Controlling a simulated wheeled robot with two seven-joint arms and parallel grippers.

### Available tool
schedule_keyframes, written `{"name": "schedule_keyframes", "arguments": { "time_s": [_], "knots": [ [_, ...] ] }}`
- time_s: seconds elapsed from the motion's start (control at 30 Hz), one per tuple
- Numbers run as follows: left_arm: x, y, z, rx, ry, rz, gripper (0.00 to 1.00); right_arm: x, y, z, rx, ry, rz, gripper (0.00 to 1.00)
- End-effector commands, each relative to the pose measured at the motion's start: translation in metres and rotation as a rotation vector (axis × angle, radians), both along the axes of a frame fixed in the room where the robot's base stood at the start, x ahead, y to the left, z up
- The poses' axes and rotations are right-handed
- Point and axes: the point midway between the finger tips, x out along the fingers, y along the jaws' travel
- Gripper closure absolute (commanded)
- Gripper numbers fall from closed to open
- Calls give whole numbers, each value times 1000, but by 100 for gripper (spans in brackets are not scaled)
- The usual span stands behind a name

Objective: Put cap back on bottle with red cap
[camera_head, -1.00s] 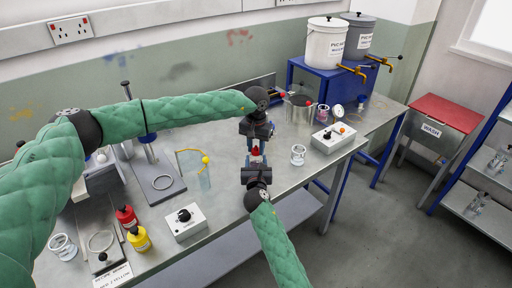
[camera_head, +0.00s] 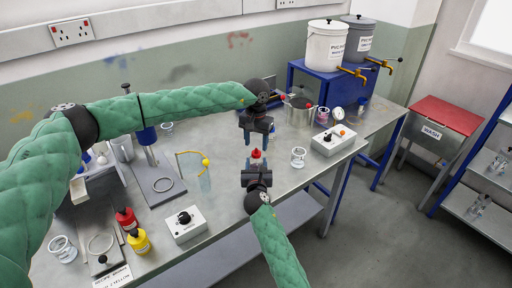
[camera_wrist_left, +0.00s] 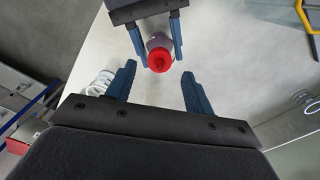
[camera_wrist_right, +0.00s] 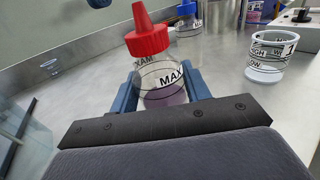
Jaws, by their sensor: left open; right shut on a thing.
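The bottle (camera_wrist_right: 163,85) is clear with a MAX label and purple liquid low inside. My right gripper (camera_wrist_right: 163,92) is shut around its body and holds it upright, seemingly close above the bench. The red pointed cap (camera_wrist_right: 147,38) sits on the bottle's top; it also shows in the head view (camera_head: 256,154) and from above in the left wrist view (camera_wrist_left: 159,60). My left gripper (camera_wrist_left: 157,82) is open and empty, its fingers apart from the cap. In the head view the left gripper (camera_head: 257,138) is just above and behind the cap.
A clear cup (camera_head: 298,157) stands right of the bottle, near a control box (camera_head: 333,139). A red-capped bottle (camera_head: 126,218), a yellow bottle (camera_head: 139,240) and another box (camera_head: 185,223) stand at the front left.

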Motion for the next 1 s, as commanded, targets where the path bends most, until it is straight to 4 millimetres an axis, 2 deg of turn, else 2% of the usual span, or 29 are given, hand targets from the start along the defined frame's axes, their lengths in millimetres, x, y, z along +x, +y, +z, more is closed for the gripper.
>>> {"name": "schedule_keyframes", "arguments": {
  "time_s": [0.1, 0.3, 0.43, 0.57, 1.0],
  "knots": [
    [0, 0, 8, 1, 0, 0, 47, 0, 0, 0, 0, 0, 0, 100],
    [0, 0, 9, 0, 0, 1, 47, 0, 0, 0, 0, 0, 0, 100],
    [0, 0, 9, 0, 0, 9, 51, 0, 0, 0, 0, 0, 0, 100],
    [0, -1, 9, 0, 0, 70, 51, 0, 0, 0, 0, 0, 0, 100],
    [-1, -4, 15, -1, 1, 645, 51, 0, 0, 0, 0, 0, 0, 100]
  ]
}}
